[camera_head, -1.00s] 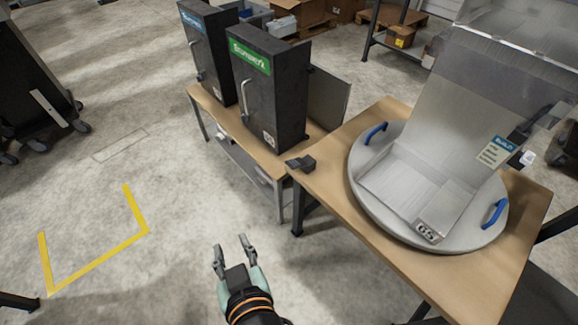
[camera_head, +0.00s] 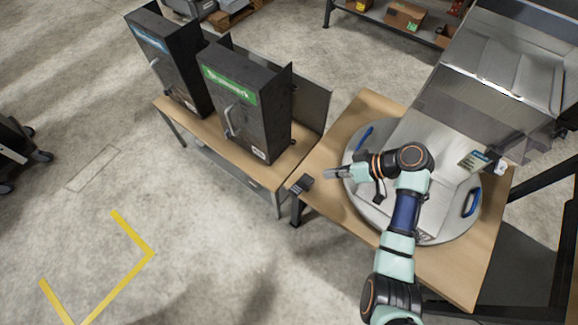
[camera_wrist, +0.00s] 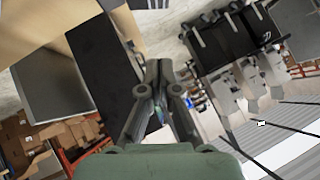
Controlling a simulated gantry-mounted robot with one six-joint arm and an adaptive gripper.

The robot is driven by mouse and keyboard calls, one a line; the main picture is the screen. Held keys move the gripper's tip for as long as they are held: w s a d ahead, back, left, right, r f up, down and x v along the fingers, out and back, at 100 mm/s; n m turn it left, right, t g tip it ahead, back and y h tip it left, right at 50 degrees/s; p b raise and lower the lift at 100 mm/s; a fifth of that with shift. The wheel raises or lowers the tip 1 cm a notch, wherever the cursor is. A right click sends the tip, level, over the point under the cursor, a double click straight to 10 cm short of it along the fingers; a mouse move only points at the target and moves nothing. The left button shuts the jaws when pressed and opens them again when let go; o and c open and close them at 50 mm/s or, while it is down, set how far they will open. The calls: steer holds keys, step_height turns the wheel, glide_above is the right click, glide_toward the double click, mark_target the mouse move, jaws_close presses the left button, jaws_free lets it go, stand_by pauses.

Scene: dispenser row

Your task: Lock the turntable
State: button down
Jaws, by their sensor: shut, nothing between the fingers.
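The turntable (camera_head: 352,196) is a round grey disc on a wooden table, with a blue handle (camera_head: 366,136) at its far left and another (camera_head: 471,201) at its right. A metal bin with clear sides stands on it. A small black block (camera_head: 301,185), which looks like the lock, sits at the table's left edge beside the disc. My gripper (camera_head: 327,173) is shut and empty, pointing left, just right of the block in the head view. Whether it touches the block cannot be told. In the wrist view the closed fingers (camera_wrist: 158,68) lie beside a dark surface. My arm hides part of the disc and bin.
Two black dispenser cabinets (camera_head: 245,105) (camera_head: 170,60) stand on a bench (camera_head: 265,177) left of the turntable's table (camera_head: 340,135). A large clear-sided container (camera_head: 490,100) rises behind the bin at upper right. The floor at left is open, with yellow tape (camera_head: 118,282).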

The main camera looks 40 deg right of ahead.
mark_target(298, 195)
steer(key=shift+s+a+f, duration=0.1)
steer(key=shift+s+f, duration=0.05)
steer(key=shift+s, duration=0.1)
steer(key=b+x, duration=0.4)
steer(key=x, duration=0.6)
steer(key=shift+w+a+f, duration=0.15)
steer(key=shift+f, duration=0.1)
steer(key=shift+s+a+f+b, duration=0.1)
steer(key=shift+a+f+b, duration=0.3)
steer(key=shift+f, duration=0.3)
steer(key=shift+s+a+f+b, duration=0.15)
steer(key=shift+a+f+b, duration=0.2)
steer(key=shift+f, duration=0.4)
steer(key=shift+a+p, duration=0.1)
steer(key=shift+p, duration=0.3)
steer(key=shift+s+a+f+n+h+p, duration=0.1)
steer(key=shift+a+f+n+h+p, duration=0.25)
steer(key=shift+h+p, duration=0.35)
steer(key=shift+s+a+f+n+t+h, duration=0.15)
steer(key=shift+a+f+n+h, duration=0.2)
steer(key=shift+h, duration=0.3)
steer(key=shift+w+a+f+n+t+h, duration=0.15)
steer(key=shift+a+f+n+h, duration=0.1)
steer(key=shift+f+n+h, duration=0.3)
steer(key=shift+s+d+r, duration=0.1)
steer(key=shift+p, duration=0.3)
steer(key=shift+r+p, duration=0.75)
steer(key=shift+r, duration=0.05)
